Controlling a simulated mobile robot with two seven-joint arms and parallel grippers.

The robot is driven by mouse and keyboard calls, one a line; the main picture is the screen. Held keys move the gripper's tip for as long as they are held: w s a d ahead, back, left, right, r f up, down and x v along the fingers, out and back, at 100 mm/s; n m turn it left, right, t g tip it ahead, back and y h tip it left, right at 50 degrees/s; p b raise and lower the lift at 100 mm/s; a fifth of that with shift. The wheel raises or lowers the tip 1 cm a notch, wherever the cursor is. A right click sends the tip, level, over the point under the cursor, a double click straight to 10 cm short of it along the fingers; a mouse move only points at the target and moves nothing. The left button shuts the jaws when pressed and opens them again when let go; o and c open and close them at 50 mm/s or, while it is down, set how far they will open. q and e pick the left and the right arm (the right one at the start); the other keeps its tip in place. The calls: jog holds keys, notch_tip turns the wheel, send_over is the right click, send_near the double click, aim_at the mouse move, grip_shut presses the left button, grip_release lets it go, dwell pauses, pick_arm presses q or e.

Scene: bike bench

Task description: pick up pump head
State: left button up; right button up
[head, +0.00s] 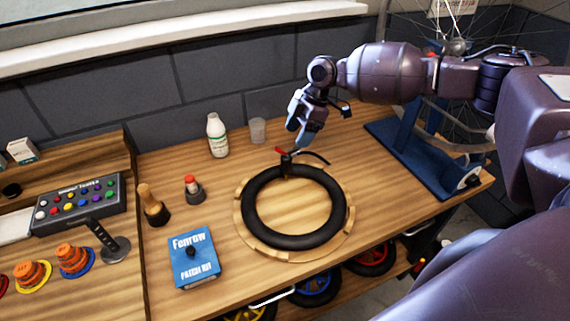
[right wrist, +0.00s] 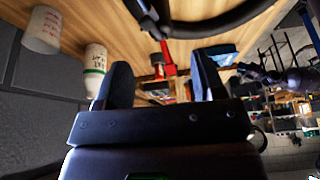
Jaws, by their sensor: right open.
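The pump head (head: 286,161) is a small black piece with a red lever. It is at the far edge of the black tyre ring (head: 254,221), with a black hose running off to the right. My right gripper (head: 302,138) is just above and beyond it, pointing down, open and empty. In the right wrist view, the red lever of the pump head (right wrist: 168,62) shows between the two spread fingers of the right gripper (right wrist: 162,85), ahead of them; I see no contact. My left gripper is not in view.
A white bottle (head: 217,137) and a clear cup (head: 257,131) stand left of the right gripper. A blue stand (head: 425,165) is at the right.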

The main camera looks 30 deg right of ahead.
aim_at(290, 152)
jog(key=x, duration=0.2)
jog(key=shift+a+f, duration=0.15)
jog(key=shift+f, duration=0.1)
jog(key=shift+p+x, duration=0.55)
jog(key=shift+x, duration=2.65)
jog(key=shift+f, duration=0.1)
grip_shut()
notch_tip(290, 152, up, 20)
jog(key=b, duration=0.1)
